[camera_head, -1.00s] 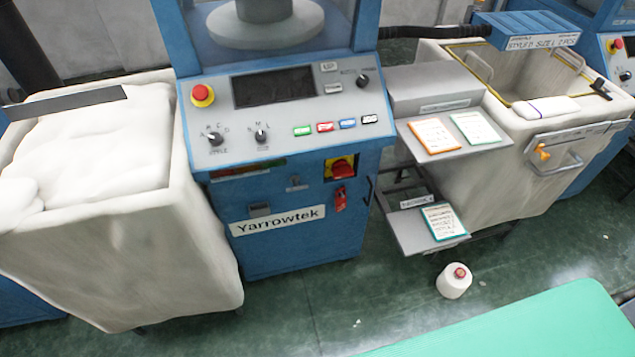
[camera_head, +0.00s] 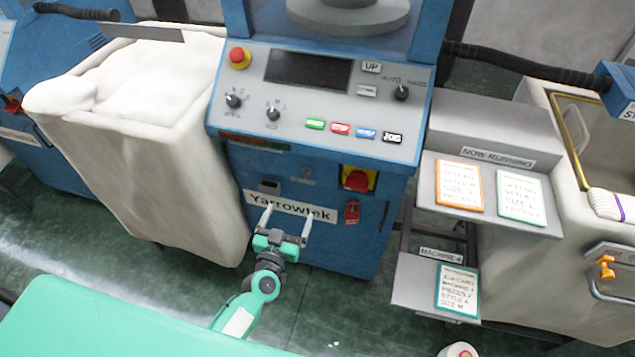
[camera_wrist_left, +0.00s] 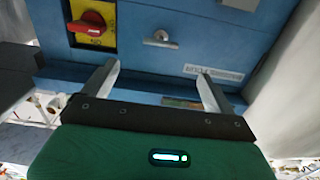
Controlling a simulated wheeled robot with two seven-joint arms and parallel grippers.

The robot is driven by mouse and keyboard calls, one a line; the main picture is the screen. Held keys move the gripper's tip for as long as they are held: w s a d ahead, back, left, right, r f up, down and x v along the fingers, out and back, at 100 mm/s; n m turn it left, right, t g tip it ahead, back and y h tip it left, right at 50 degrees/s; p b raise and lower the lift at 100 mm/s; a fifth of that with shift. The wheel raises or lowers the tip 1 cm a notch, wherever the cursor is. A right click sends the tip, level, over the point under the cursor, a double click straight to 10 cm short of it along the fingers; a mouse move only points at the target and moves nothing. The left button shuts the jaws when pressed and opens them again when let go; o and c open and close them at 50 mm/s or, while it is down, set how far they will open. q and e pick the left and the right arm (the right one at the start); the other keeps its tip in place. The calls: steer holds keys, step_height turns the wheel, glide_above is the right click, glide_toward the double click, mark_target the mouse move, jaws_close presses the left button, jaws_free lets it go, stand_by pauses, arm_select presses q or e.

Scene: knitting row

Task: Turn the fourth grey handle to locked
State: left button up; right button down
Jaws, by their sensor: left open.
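The Yarrowtek machine (camera_head: 300,235) is blue, with a sloped grey control panel. A small grey handle (camera_head: 307,173) sits on its blue front below the panel, left of a red rotary switch (camera_head: 357,180) on a yellow plate. In the left wrist view the grey handle (camera_wrist_left: 158,38) appears upside down, with a silver bar lying roughly sideways. My left gripper (camera_head: 288,213) is open and empty in front of the Yarrowtek label, below the handle and apart from it. In the left wrist view its fingers (camera_wrist_left: 157,74) point towards the blue front. My right gripper is not in view.
A white fabric bin (camera_head: 150,150) stands left of the machine. Grey card shelves (camera_head: 450,220) jut out at the right, beside another bin (camera_head: 530,270). A red tag (camera_head: 352,212) hangs below the switch. A green surface (camera_head: 100,320) fills the lower left.

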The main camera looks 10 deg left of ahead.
arm_select(q)
glide_toward(303, 179)
steer(key=w, duration=1)
steer(key=shift+d+f, duration=0.1)
steer(key=shift+f, duration=0.25)
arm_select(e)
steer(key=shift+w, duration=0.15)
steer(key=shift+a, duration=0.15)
arm_select(q)
steer(key=c, duration=0.9)
steer(key=shift+o, duration=0.2)
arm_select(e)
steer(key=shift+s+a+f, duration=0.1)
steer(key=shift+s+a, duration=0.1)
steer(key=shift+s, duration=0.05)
